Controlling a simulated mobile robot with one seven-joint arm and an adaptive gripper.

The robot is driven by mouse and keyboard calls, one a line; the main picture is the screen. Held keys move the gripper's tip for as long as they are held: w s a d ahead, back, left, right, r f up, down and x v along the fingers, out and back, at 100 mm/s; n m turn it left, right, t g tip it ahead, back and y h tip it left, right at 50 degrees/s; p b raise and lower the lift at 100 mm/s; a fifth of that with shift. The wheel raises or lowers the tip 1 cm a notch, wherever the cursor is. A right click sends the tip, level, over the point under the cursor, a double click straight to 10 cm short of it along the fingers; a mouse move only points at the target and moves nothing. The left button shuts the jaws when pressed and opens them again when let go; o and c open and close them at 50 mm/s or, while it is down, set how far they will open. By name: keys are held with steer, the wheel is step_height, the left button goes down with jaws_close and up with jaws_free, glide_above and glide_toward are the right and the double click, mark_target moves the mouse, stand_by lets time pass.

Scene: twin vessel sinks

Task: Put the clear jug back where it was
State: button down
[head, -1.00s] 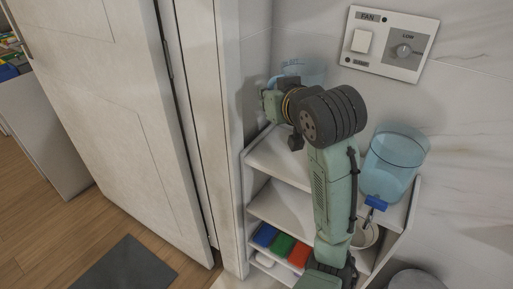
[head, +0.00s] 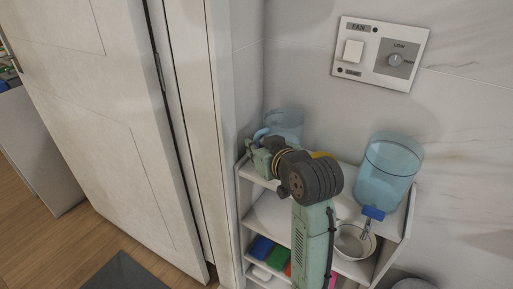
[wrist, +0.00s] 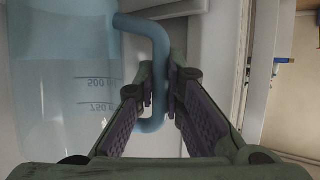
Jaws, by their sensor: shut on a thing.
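The clear jug (wrist: 62,85) is pale blue and see-through, with volume marks on its side. It fills the left of the wrist view, and its handle (wrist: 160,62) passes between the two fingers. My gripper (wrist: 160,92) is shut on that handle. In the head view the jug (head: 284,124) shows behind my wrist, at the left end of the shelf unit's top. I cannot tell whether the jug's base touches the shelf.
A blue dispenser (head: 388,172) with a darker blue tap stands on the right of the white shelf unit (head: 265,212). Coloured boxes (head: 262,248) fill a lower shelf. A door (head: 95,130) is at left, a fan switch panel (head: 381,53) above.

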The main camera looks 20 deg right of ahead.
steer(key=shift+f, duration=0.1)
steer(key=c, duration=2.1)
jaws_free()
steer(key=shift+f, duration=0.1)
steer(key=shift+c, duration=0.2)
steer(key=o, duration=0.5)
steer(key=shift+c, duration=0.2)
steer(key=shift+s+r, duration=0.15)
steer(key=shift+r, duration=0.1)
steer(key=v, duration=1.1)
steer(key=shift+s+r+b, duration=0.15)
steer(key=shift+s+b, duration=0.2)
steer(key=shift+b, duration=0.1)
